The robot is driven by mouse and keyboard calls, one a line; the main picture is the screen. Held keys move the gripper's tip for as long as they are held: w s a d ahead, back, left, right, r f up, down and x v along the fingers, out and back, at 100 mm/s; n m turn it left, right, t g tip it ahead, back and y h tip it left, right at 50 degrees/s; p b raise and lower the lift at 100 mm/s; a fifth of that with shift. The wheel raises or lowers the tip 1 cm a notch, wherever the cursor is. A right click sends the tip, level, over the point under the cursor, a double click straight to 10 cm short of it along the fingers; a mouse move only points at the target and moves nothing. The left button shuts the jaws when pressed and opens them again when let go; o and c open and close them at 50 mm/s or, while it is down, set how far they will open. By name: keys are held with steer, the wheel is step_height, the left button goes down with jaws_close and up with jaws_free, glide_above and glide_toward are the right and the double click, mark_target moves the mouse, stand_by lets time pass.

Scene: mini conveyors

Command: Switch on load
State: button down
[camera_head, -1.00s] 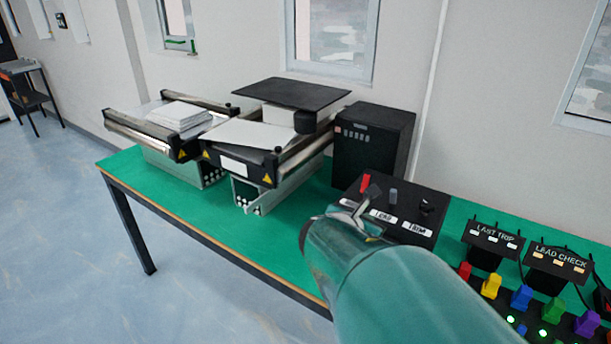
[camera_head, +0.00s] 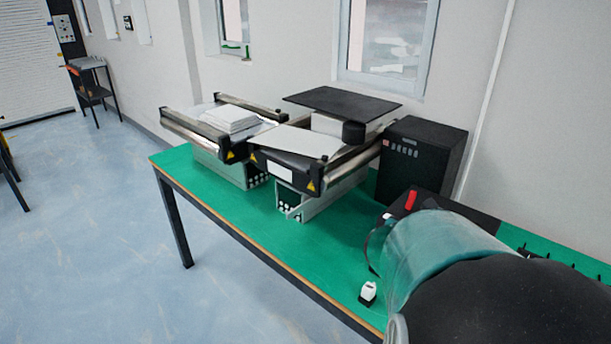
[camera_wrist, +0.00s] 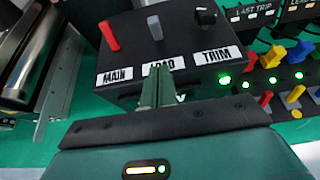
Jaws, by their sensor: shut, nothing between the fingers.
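The black control box (camera_wrist: 180,62) shows in the wrist view with a red MAIN lever (camera_wrist: 109,36), a grey LOAD lever (camera_wrist: 154,28) and a black TRIM knob (camera_wrist: 206,15). My gripper (camera_wrist: 158,72) is shut and empty, its fingertips just in front of the LOAD label and below the grey lever, apparently apart from it. The fingers partly cover the LOAD label. In the head view only the red lever (camera_head: 411,200) and part of the box show; my arm hides the LOAD lever and my fingertips.
Two mini conveyors stand on the green table (camera_head: 235,222), the right one (camera_head: 345,178) near a black cabinet (camera_head: 424,160). A small white object (camera_head: 368,292) lies near the front edge. Right of the box are coloured switches (camera_wrist: 276,54) with several green lights.

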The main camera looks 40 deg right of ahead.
steer(key=x, duration=0.4)
steer(key=d, duration=0.1)
steer(key=d+r, duration=0.1)
steer(key=d, duration=0.1)
steer(key=shift+w+d, duration=0.15)
steer(key=shift+w+d+r, duration=0.1)
steer(key=shift+d+r, duration=0.05)
steer(key=shift+d, duration=0.15)
steer(key=shift+d+r, duration=0.2)
steer(key=shift+r, duration=0.1)
steer(key=shift+w+d+r, duration=0.2)
steer(key=shift+d+r, duration=0.55)
steer(key=shift+d, duration=0.25)
steer(key=shift+r, duration=0.8)
steer(key=shift+a, duration=0.15)
